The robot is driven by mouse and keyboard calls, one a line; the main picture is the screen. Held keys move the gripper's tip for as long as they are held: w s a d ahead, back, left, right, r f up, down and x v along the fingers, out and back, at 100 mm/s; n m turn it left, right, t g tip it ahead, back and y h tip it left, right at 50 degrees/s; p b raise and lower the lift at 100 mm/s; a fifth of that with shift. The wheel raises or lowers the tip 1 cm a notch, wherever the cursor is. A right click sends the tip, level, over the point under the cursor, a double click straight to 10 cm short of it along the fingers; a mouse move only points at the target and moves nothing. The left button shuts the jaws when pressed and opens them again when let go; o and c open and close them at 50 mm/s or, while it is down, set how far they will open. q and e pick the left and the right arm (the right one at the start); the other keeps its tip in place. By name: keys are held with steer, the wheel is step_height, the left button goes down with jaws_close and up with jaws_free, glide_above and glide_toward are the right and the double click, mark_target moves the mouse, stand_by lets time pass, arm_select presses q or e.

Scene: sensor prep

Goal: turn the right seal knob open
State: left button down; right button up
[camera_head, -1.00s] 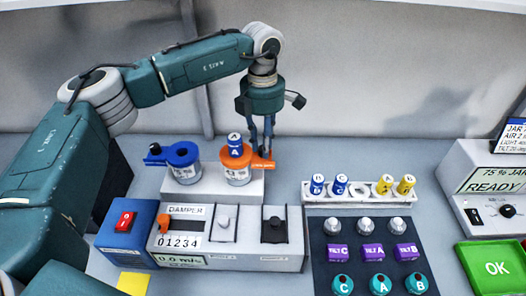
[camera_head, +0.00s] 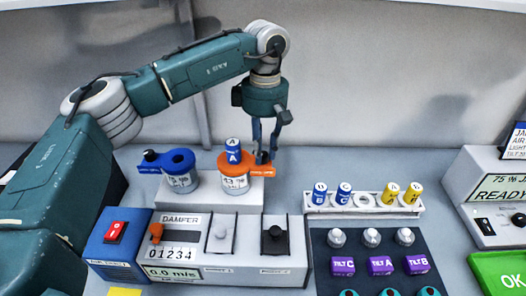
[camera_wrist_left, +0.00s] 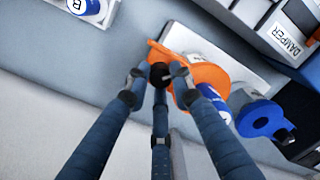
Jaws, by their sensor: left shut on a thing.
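The right seal is an orange cap (camera_head: 232,166) on a jar, with an orange arm (camera_head: 259,177) reaching to the right and a black knob (camera_head: 262,157) on it. A blue-and-white cylinder marked A (camera_head: 233,152) stands in the cap. My left gripper (camera_head: 266,150) points down at the knob. In the left wrist view its fingers (camera_wrist_left: 158,82) are closed around the black knob (camera_wrist_left: 160,71), above the orange cap (camera_wrist_left: 193,76). The left seal is a blue cap (camera_head: 180,158) on another jar, with its black knob on the left. My right gripper is not in view.
Both jars stand on a white raised block (camera_head: 205,192). In front is the damper panel (camera_head: 235,262) with levers, next to a blue box with a red switch (camera_head: 115,232). A white rack (camera_head: 362,209) of cylinders stands to the right.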

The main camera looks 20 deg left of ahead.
mark_target(265, 153)
arm_select(q)
steer(key=shift+w+r+m, duration=0.1)
steer(key=shift+r+m, duration=0.1)
steer(key=shift+m, duration=0.3)
steer(key=c, duration=1.5)
jaws_free()
steer(key=shift+c, duration=0.2)
steer(key=shift+d, duration=0.1)
step_height(265, 153, up, 12)
steer(key=shift+w+f, duration=0.1)
